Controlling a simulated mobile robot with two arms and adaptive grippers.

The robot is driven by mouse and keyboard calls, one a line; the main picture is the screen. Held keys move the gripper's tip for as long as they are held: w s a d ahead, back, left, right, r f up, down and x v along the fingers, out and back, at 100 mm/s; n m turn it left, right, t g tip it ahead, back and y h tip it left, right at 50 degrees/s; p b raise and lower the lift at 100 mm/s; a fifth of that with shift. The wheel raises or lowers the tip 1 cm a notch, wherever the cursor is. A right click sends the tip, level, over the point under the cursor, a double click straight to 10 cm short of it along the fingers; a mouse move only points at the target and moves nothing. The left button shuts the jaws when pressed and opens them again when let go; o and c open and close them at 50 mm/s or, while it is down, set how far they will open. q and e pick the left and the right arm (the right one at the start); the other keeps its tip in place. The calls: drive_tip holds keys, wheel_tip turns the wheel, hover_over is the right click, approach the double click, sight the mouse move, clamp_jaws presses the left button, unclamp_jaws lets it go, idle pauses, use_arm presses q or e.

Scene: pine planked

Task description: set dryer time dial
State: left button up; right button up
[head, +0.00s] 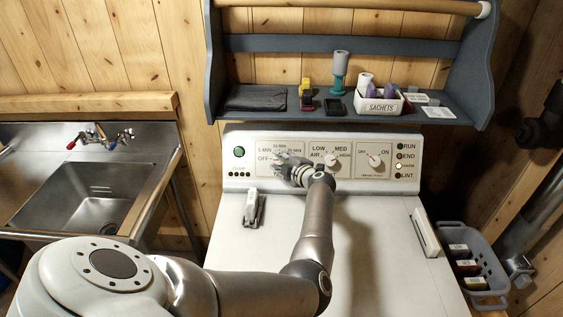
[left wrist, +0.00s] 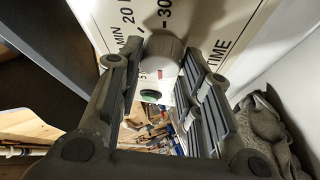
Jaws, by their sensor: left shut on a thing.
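The white dryer's control panel (head: 232,147) stands upright at the back of the dryer top. Its time dial (left wrist: 163,48) is a round white knob with a small red mark, by printed minute numbers and the word TIME. My left gripper (head: 285,168) reaches the panel's left section and largely hides the dial in the head view. In the left wrist view my left gripper (left wrist: 155,65) has one finger on each side of the dial and is shut on it. I cannot read the dial's exact setting. My right gripper is not in view.
A heat dial (head: 332,159) and an on-off dial (head: 375,160) sit to the right on the panel. A grey shelf (head: 440,118) with small items hangs above. A handheld clip-like object (head: 252,208) lies on the dryer top. A steel sink (head: 85,195) is at left, a grey basket (head: 485,255) at right.

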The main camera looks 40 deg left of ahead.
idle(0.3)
use_arm(q)
drive_tip(key=o, duration=1)
wheel_tip(320, 180, up, 10)
drive_tip(key=shift+w+a+f, duration=0.1)
drive_tip(key=shift+w, duration=0.05)
idle(0.3)
